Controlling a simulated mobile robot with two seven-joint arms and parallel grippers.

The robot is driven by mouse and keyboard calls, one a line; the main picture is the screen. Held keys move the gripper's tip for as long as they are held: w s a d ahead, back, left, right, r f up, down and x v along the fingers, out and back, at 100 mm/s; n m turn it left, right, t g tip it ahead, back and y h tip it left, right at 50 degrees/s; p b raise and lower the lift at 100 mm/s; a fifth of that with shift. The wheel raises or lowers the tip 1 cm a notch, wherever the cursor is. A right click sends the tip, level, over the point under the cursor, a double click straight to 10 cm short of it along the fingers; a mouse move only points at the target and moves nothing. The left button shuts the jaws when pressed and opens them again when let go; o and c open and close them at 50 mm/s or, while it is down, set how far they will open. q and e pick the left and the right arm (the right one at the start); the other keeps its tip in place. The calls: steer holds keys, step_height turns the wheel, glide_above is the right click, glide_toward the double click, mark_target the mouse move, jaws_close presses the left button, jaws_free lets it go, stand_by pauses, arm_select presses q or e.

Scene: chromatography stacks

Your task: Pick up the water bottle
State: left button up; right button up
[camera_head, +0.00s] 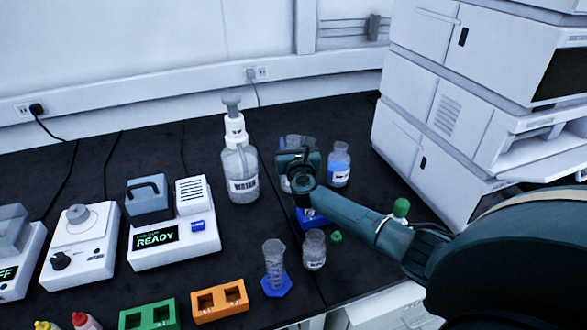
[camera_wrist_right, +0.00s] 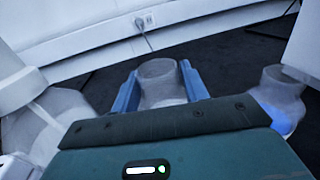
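My right gripper (camera_head: 299,165) is over a clear glass bottle (camera_head: 293,141) on the black bench, mostly hidden by the gripper in the head view. In the right wrist view its blue fingers (camera_wrist_right: 162,88) stand one on each side of this bottle's open neck (camera_wrist_right: 161,75), very close to the glass. I cannot tell whether they press on it. Its label is hidden, so I cannot confirm that it is the water bottle. To its right stands an open bottle (camera_head: 338,166) with blue content. My left gripper is not in view.
White stacked instruments (camera_head: 470,120) stand close on the right. In front are a graduated cylinder (camera_head: 274,262) on a blue base, a small bottle (camera_head: 314,250) and a green cap (camera_head: 336,237). An orange rack (camera_head: 220,300) and a READY device (camera_head: 172,238) are at left.

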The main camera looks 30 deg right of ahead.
steer(key=shift+f, duration=0.1)
steer(key=c, duration=0.5)
steer(key=shift+s+f, duration=0.1)
jaws_close()
